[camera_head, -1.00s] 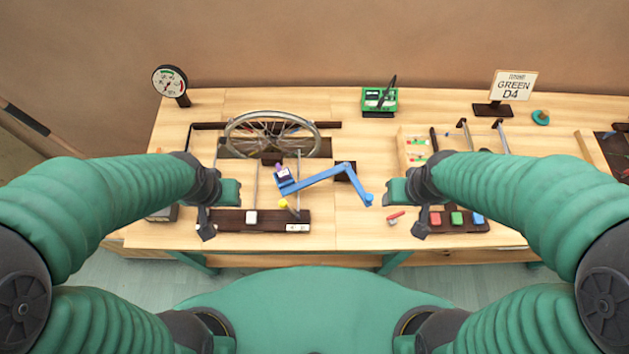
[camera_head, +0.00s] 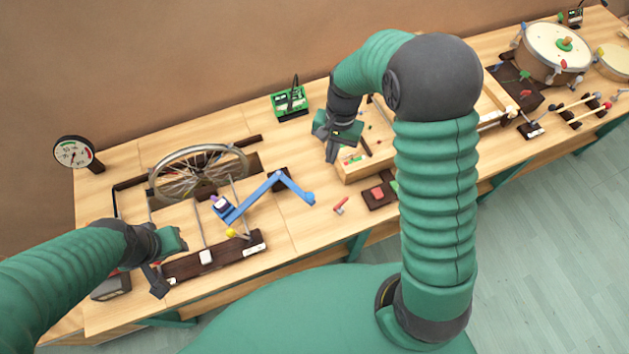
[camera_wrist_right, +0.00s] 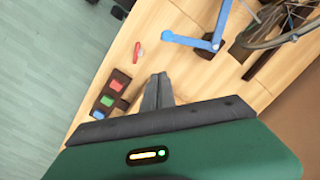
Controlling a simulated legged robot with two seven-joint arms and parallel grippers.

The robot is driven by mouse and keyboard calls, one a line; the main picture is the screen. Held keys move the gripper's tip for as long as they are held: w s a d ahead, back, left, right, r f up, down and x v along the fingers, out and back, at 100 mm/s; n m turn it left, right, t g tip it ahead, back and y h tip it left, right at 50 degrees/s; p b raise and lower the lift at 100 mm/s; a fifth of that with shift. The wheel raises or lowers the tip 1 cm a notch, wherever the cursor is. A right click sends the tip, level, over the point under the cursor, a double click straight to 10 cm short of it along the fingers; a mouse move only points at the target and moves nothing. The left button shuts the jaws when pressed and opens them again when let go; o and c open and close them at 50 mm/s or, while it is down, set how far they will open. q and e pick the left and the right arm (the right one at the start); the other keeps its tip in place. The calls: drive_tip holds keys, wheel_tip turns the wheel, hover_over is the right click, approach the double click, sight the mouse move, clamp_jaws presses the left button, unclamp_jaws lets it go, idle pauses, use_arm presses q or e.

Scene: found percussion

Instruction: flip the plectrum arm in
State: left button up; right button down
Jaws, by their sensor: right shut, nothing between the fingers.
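The blue jointed arm, which I take to be the plectrum arm (camera_head: 250,202), stands bent at an elbow beside the spoked wheel (camera_head: 200,172). Its blue-purple block end is near the wheel; its rounded blue end points right, over bare table. The blue arm also shows at the top of the right wrist view (camera_wrist_right: 196,44).
A dark rail (camera_head: 185,265) with a white block lies in front of the wheel. A red-handled piece (camera_head: 341,205) lies on the table. A green box (camera_head: 290,103) and a dial (camera_head: 72,152) stand behind. Drums (camera_head: 556,52) stand far right.

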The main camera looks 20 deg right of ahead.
drive_tip(key=w+m, duration=0.1)
drive_tip(key=w+f+m, duration=0.1)
drive_tip(key=w+f+m+y, duration=0.1)
drive_tip(key=shift+d+f+g, duration=0.25)
drive_tip(key=shift+d+g, duration=0.05)
drive_tip(key=shift+g, duration=0.1)
drive_tip(key=s+a+f+p, duration=0.3)
drive_tip(key=a+f, duration=0.2)
drive_tip(key=f, duration=0.5)
drive_tip(key=shift+s+f+p, duration=0.15)
drive_tip(key=shift+s+p, duration=0.05)
drive_tip(key=shift+p, duration=0.15)
